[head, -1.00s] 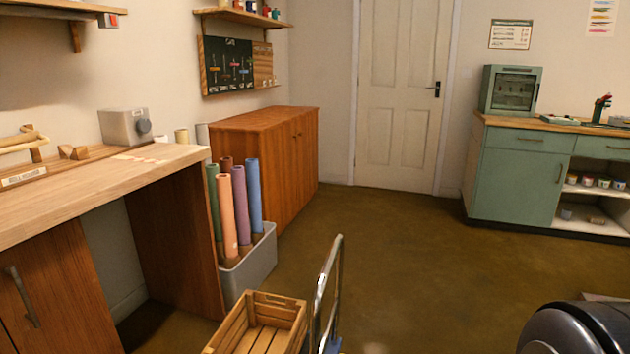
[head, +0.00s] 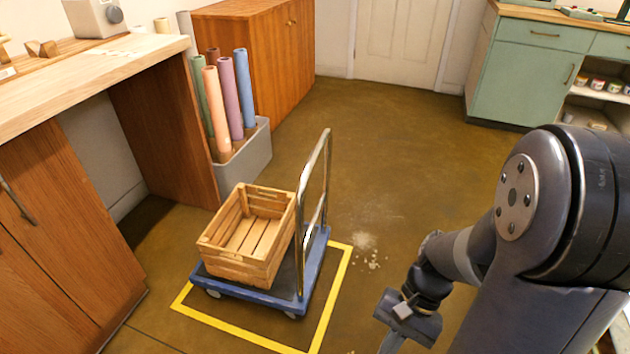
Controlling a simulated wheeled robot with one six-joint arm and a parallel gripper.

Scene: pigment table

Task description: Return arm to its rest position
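My arm (head: 545,215) fills the lower right of the head view, with its dark joint housing nearest the camera. The arm folds down to a wrist part (head: 410,315) at the bottom edge of the view. My gripper's fingers do not show, so I cannot see whether they hold anything. The visible wrist is over the floor, to the right of the yellow floor outline and apart from the trolley.
A blue trolley (head: 262,295) with a metal handle carries an empty wooden crate (head: 237,268) inside a yellow floor outline (head: 335,300). White crumbs (head: 368,250) lie beside it. A grey bin (head: 250,160) of rolls stands by the workbench (head: 110,75). The floor toward the door is clear.

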